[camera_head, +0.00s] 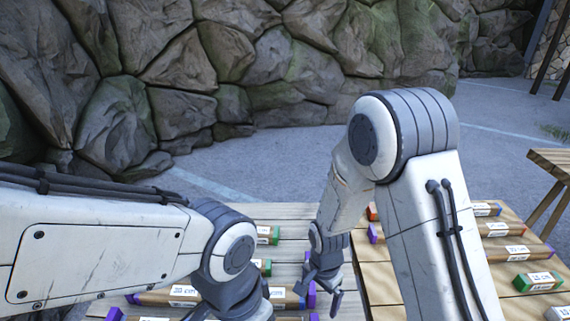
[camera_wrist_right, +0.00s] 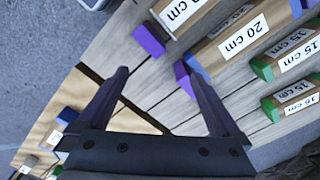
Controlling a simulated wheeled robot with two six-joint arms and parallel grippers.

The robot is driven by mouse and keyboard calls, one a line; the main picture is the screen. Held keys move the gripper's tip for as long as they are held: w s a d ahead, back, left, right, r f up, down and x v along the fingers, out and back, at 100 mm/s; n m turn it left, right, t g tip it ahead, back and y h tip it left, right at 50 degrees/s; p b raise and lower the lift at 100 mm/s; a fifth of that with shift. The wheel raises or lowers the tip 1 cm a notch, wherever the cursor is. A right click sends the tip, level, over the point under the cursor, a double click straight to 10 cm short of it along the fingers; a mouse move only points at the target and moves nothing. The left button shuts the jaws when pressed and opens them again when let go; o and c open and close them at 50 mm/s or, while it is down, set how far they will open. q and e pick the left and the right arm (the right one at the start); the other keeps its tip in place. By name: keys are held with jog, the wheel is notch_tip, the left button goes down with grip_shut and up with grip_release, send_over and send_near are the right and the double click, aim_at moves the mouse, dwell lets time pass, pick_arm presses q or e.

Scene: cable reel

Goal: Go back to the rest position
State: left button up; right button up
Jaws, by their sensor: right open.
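My right gripper (camera_head: 322,288) hangs pointing down near the gap between two wooden tables in the head view. In the right wrist view its two dark fingers (camera_wrist_right: 154,85) are spread apart with nothing between them. The fingers are over the seam between the tables, apart from the bars nearby. My left arm (camera_head: 120,250) comes in from the left and bends down at a grey joint (camera_head: 232,255); its gripper jaws are not visible at the bottom edge.
Labelled wooden bars with coloured ends lie on the greyish table (camera_head: 292,213) and the yellower table (camera_head: 376,290). A 20 cm bar (camera_wrist_right: 242,38) with blue-purple ends is close to the right gripper. A stone wall (camera_head: 230,50) stands behind; open paved floor (camera_head: 270,165) lies between.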

jog(key=shift+w+d+n, duration=0.2)
jog(key=shift+d+n, duration=1.05)
jog(key=shift+d, duration=0.05)
jog(key=shift+w+d+n, duration=0.2)
jog(key=shift+d+n, duration=1.05)
jog(key=shift+s, duration=0.1)
